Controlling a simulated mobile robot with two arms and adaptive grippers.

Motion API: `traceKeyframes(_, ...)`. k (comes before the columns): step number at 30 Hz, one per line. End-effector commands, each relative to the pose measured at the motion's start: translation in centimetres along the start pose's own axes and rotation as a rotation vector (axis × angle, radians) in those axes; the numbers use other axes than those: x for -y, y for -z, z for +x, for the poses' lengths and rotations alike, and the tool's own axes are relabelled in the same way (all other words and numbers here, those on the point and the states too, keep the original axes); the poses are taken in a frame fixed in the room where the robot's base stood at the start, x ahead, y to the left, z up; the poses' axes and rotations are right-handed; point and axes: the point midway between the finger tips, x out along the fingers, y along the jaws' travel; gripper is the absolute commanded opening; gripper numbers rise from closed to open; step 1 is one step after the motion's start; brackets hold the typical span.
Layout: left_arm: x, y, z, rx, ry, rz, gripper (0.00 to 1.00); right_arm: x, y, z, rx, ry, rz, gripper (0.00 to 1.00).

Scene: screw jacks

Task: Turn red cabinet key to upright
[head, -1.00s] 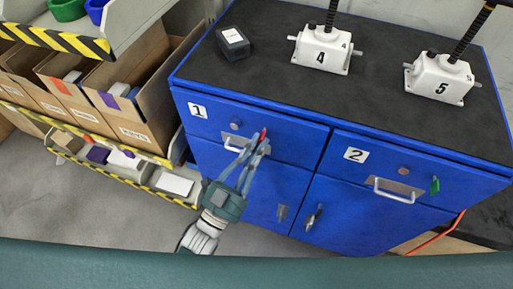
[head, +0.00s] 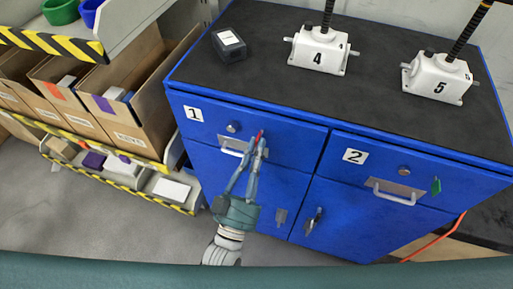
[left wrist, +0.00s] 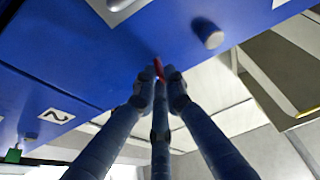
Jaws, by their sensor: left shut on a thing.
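The red key (head: 261,132) sits at the front of drawer 1 (head: 285,143) of the blue cabinet, to the right of that drawer's handle. Only a thin red sliver of it shows, leaning slightly in the picture; its exact turn is hard to tell. My left gripper (head: 258,148) reaches up from below and is shut on the key. In the left wrist view the red key (left wrist: 158,67) shows between the fingertips of the gripper (left wrist: 160,80), close to the blue drawer face. My right gripper is not in view.
Drawer 1 has a round knob (head: 232,127) and a metal handle (head: 230,150) left of the gripper. Drawer 2 has a handle (head: 394,196) and a green key (head: 436,185). Screw jacks 4 (head: 318,53) and 5 (head: 438,78) and a black box (head: 229,45) stand on top.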

Motion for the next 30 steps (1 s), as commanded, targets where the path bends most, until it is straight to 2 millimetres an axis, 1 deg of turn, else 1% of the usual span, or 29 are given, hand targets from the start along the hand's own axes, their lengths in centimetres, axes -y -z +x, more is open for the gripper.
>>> traceKeyframes(1,0.0,-0.2,-0.1,0.007,0.001,-0.005,0.0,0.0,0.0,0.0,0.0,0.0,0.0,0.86)
traceKeyframes(11,0.0,-0.3,-0.1,0.007,0.001,-0.007,0.0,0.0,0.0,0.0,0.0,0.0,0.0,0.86)
traceKeyframes(12,0.0,-0.3,-0.1,0.007,0.001,-0.007,0.12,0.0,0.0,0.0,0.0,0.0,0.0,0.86)
traceKeyframes(15,0.0,-0.2,-0.1,0.006,0.001,-0.006,0.29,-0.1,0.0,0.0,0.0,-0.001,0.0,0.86)
traceKeyframes(21,0.0,-0.1,-0.1,0.003,0.001,-0.005,0.29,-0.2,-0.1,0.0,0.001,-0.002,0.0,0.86)
traceKeyframes(25,0.0,-0.1,-0.3,0.003,0.001,-0.005,0.29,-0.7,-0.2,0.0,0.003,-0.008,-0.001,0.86)
traceKeyframes(28,0.0,-0.2,-1.3,0.006,0.0,-0.004,0.29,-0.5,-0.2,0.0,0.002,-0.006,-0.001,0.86)
traceKeyframes(30,-0.1,-0.2,-2.5,0.007,-0.001,-0.004,0.29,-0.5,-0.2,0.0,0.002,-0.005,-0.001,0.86)
